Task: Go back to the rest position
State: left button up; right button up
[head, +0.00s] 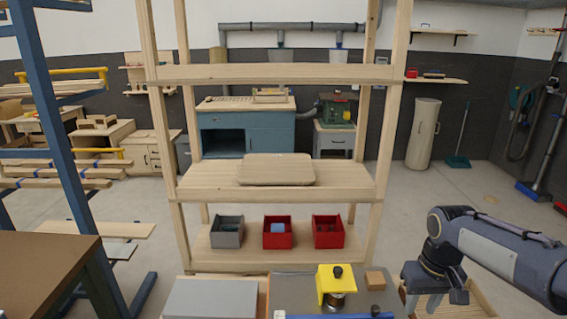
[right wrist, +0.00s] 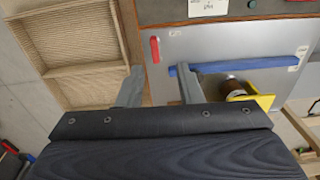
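My right gripper (head: 434,297) is at the lower right of the head view, above a wooden tray and beside the work surface. In the right wrist view, its two fingers (right wrist: 159,72) stand apart with nothing between them, so it is open and empty. Behind the fingers are the grey plate (right wrist: 220,55) with a blue bar (right wrist: 245,65) and the edge of the slatted wooden tray (right wrist: 85,72). My left gripper is in neither view.
A wooden shelf (head: 200,185) with a seat-like board (head: 275,169) and small bins (head: 277,241) rises behind. Open floor lies right of the shelf.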

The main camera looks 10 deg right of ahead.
jog(key=s+a+t+y, duration=0.3)
jog(key=s+a+t, duration=0.2)
jog(key=s+a, duration=0.8)
jog(key=s, duration=0.4)
jog(key=shift+s+a+r+y, duration=0.15)
jog(key=shift+a+r+y, duration=0.05)
jog(key=shift+r+y, duration=0.1)
